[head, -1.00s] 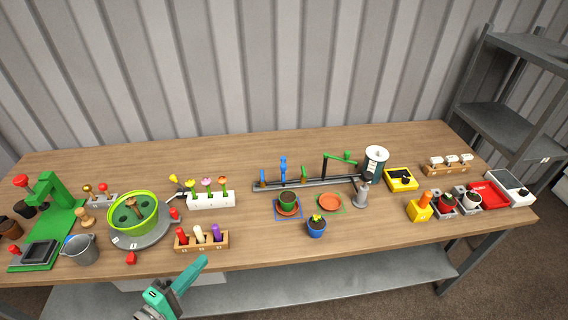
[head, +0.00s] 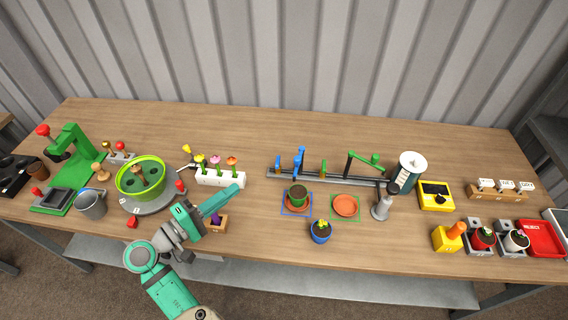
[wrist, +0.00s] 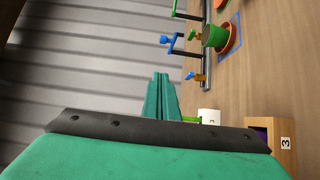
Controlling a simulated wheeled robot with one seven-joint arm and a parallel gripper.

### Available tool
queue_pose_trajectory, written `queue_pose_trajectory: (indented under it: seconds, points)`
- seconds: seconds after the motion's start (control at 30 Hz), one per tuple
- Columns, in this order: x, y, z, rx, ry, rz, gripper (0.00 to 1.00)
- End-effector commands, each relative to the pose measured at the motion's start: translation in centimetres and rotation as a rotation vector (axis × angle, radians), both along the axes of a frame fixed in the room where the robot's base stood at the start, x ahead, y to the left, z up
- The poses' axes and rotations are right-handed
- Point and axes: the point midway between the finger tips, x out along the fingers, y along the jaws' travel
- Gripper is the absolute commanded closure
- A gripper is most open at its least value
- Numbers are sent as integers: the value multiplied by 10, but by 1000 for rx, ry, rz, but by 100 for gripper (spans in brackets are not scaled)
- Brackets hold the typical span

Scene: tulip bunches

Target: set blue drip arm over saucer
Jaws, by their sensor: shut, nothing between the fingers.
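The blue drip arm (head: 299,160) stands on the dark rail (head: 340,179) at the back of the table; in the wrist view, the blue arm (wrist: 167,40) shows near the top. A dark green pot (head: 298,192) sits on a terracotta saucer (head: 288,207) inside a blue square outline, in front of the rail. A second terracotta saucer (head: 345,205), empty, lies inside a green outline to its right. My gripper (head: 240,187) is shut and empty, left of the pot and apart from the blue arm. In the wrist view, its fingers (wrist: 160,78) are together.
A white flower holder (head: 222,179) stands just behind my gripper. A wooden block (head: 217,228) is partly hidden by my arm. A blue pot (head: 320,232) stands in front of the saucers. A green arm (head: 366,158) and a dark tank (head: 411,170) stand farther right.

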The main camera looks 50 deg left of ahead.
Motion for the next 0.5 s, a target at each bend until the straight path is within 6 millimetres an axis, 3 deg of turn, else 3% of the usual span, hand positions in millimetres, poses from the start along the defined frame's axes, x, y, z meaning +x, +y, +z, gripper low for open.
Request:
queue_pose_trajectory:
  seconds: [0.5]
  points:
    - [99, 7, 0, 0, 0, -4, 100]
